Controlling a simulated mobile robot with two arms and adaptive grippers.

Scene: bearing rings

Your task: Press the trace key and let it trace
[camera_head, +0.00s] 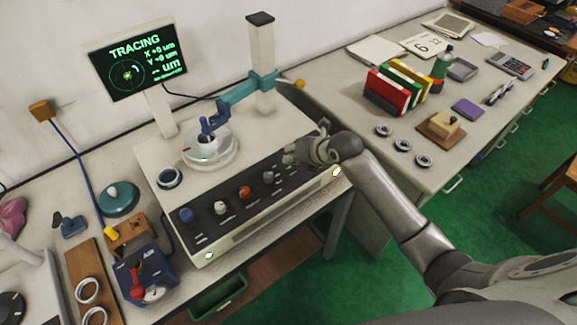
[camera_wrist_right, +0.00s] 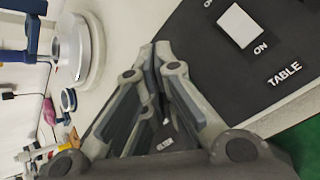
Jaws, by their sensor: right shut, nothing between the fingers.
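The measuring instrument (camera_head: 190,155) carries a dark sloped key panel (camera_head: 232,212) with several coloured knobs along its front. Its screen (camera_head: 134,62) reads TRACING, with X and Y at +0 um and dashes for the third value. A ring (camera_head: 207,145) sits on the round turntable (camera_head: 212,162), with the blue probe arm (camera_head: 238,93) reaching over it. My right gripper (camera_head: 291,156) is shut and empty at the panel's right end. In the right wrist view its fingertips (camera_wrist_right: 155,50) meet over the panel, beside a white TABLE switch (camera_wrist_right: 238,26). I cannot make out the trace key. My left gripper is out of view.
A loose ring (camera_head: 170,178) lies left of the turntable. Several rings (camera_head: 402,145) and a wooden-based stamp-like block (camera_head: 441,127) lie on the right bench, with upright binders (camera_head: 395,87) behind. A blue box with a red lever (camera_head: 145,275) stands at lower left.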

